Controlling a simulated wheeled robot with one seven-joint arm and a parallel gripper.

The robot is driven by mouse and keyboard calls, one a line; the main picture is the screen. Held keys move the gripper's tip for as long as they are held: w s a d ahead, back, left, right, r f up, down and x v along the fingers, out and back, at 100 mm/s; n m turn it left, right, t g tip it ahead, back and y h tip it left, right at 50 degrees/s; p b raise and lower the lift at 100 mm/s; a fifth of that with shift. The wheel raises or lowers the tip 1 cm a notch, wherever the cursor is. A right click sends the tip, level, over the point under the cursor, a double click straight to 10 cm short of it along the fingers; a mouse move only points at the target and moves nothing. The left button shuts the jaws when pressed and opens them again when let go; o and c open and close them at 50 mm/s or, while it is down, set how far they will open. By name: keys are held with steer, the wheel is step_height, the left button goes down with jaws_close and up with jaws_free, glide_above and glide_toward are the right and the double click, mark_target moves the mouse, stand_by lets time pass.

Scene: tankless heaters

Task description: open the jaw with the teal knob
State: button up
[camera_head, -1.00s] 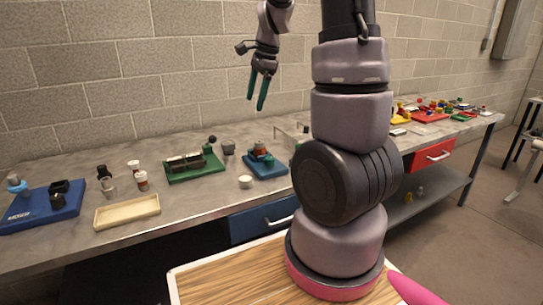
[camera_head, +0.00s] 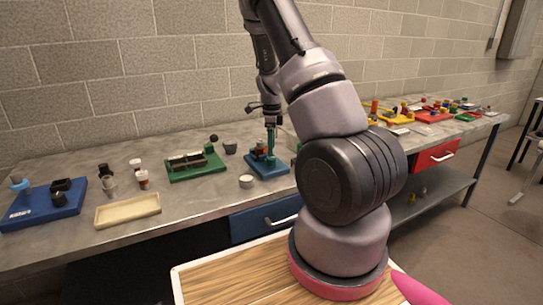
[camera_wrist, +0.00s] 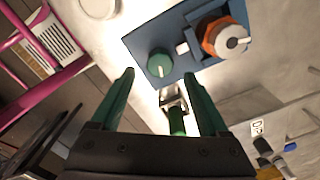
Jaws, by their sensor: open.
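The teal knob (camera_wrist: 160,62) is a round cap with a pale mark, on the blue base (camera_wrist: 203,68) in the wrist view. An orange and white round part (camera_wrist: 222,40) sits in a dark holder on the same base, with a small white piece (camera_wrist: 182,48) beside it. My gripper (camera_wrist: 159,75) is open, its two green fingers pointing at the knob from either side, with nothing held. Whether the fingertips are level with the knob cannot be told. In the head view the blue base (camera_head: 279,172) lies under my gripper, which partly hides it.
A green tray (camera_head: 205,171) with grey parts, a small white cup (camera_head: 246,181), a grey cup (camera_head: 230,147) and a cream tray (camera_head: 128,211) stand to the left on the bench. A green cylinder (camera_wrist: 177,120) shows between my fingers below the base.

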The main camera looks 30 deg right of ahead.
mark_target(271, 161)
steer(key=shift+f, duration=2.1)
jaws_close()
